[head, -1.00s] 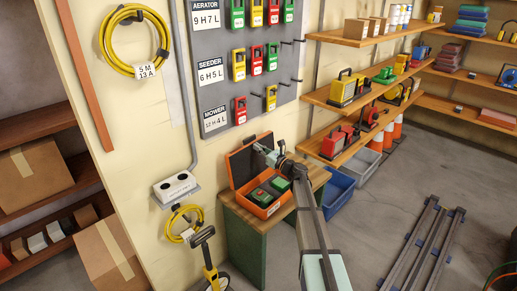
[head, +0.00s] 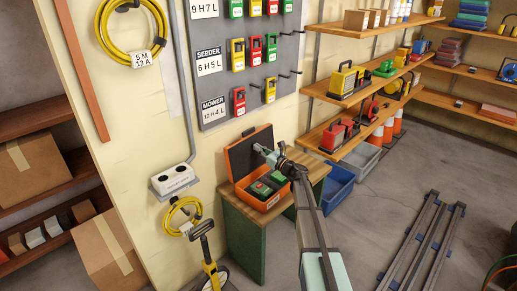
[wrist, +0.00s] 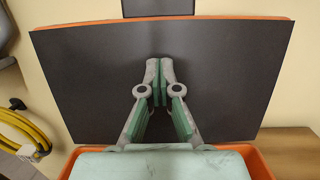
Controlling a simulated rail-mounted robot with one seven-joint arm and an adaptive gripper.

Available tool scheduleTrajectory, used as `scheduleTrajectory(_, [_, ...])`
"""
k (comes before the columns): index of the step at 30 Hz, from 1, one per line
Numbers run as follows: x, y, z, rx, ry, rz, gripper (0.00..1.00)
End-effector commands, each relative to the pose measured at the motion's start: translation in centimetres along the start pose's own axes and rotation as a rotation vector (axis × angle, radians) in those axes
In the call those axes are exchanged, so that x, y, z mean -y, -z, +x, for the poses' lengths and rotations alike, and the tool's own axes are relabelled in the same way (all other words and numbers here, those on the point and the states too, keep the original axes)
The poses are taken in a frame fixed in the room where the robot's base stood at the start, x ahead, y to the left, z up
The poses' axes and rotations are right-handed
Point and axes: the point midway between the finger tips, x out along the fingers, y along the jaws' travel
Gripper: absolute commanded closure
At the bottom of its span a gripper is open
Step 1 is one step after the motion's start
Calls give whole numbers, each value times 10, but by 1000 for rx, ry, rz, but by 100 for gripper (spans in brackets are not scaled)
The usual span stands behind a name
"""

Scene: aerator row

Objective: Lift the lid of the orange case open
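The orange case (head: 262,204) sits on a small wooden-topped bench. Its lid (head: 240,157) stands open, steeply raised at the back against the wall side, dark inside with an orange edge. Green items with some red (head: 265,187) lie inside the case. My gripper (head: 258,149) is in front of the lid's dark inner face, above the case. In the wrist view, the lid (wrist: 85,80) fills the background and my gripper's fingertips (wrist: 158,68) are together, with nothing seen between them. I cannot tell whether they touch the lid. The case's rim (wrist: 262,163) shows at the bottom.
The bench (head: 243,232) has bare wood right of the case. A white socket box (head: 173,180) and a yellow cable (head: 180,215) hang to the left. Blue bins (head: 338,187) and shelves stand to the right. Metal rails (head: 425,240) lie on the floor.

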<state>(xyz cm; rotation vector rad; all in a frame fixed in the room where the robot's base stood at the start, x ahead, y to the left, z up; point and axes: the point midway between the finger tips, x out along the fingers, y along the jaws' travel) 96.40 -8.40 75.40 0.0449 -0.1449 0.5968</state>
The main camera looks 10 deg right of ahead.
Motion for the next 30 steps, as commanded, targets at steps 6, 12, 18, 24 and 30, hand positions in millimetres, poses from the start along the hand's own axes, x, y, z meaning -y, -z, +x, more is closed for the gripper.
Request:
scheduleTrajectory(6, [0,0,0,0,0,0,100])
scheduleTrajectory(12, [0,-2,-6,0,1,0,100])
scheduleTrajectory(18, [-1,-6,-23,1,1,0,100])
scheduleTrajectory(24, [0,-10,-41,1,1,0,100])
scheduleTrajectory(30, [-1,-14,-58,0,1,0,100])
